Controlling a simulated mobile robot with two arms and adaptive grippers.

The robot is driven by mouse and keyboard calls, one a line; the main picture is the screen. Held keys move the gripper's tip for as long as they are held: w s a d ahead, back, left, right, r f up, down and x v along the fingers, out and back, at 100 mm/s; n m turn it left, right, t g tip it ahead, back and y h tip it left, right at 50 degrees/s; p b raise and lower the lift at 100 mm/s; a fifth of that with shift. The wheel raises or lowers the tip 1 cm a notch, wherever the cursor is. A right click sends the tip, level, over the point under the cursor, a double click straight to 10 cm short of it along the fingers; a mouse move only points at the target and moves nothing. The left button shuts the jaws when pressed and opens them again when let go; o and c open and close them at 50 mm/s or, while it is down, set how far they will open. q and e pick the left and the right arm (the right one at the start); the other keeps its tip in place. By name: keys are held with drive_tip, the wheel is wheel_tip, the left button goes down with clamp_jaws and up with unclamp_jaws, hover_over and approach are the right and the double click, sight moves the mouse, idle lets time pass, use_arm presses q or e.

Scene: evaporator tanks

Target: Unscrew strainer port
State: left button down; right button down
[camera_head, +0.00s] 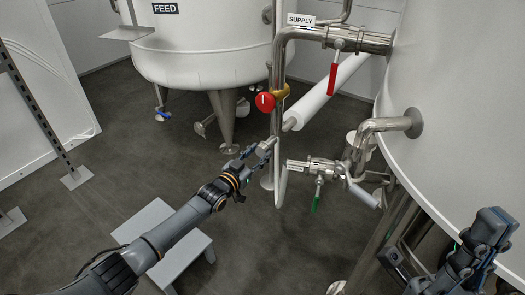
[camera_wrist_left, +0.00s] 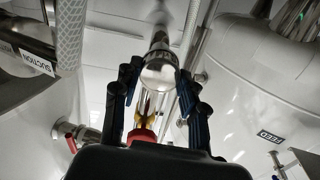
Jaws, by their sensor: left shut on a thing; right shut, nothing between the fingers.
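My left gripper (camera_head: 262,151) reaches in from the left to the piping in the middle of the head view. It is shut on a shiny round metal piece, which I take to be the strainer port (camera_wrist_left: 159,73). In the left wrist view this piece shows between the two dark fingers of the left gripper (camera_wrist_left: 158,80). In the head view the fingers hide much of it, and I cannot tell whether its thread is loose. My right gripper (camera_head: 487,235) is shut and empty at the lower right, in front of the large white tank.
A red knob (camera_head: 265,102) on a brass fitting sits just above my left gripper. A red-handled valve (camera_head: 332,78) hangs under the SUPPLY pipe; a green-handled valve (camera_head: 317,198) is lower right. The FEED tank (camera_head: 200,50) stands behind. A grey step (camera_head: 165,235) lies below my left arm.

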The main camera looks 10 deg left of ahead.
use_arm(q)
drive_tip(key=n, duration=0.5)
drive_tip(key=shift+b, duration=0.35)
drive_tip(key=c, duration=1)
unclamp_jaws()
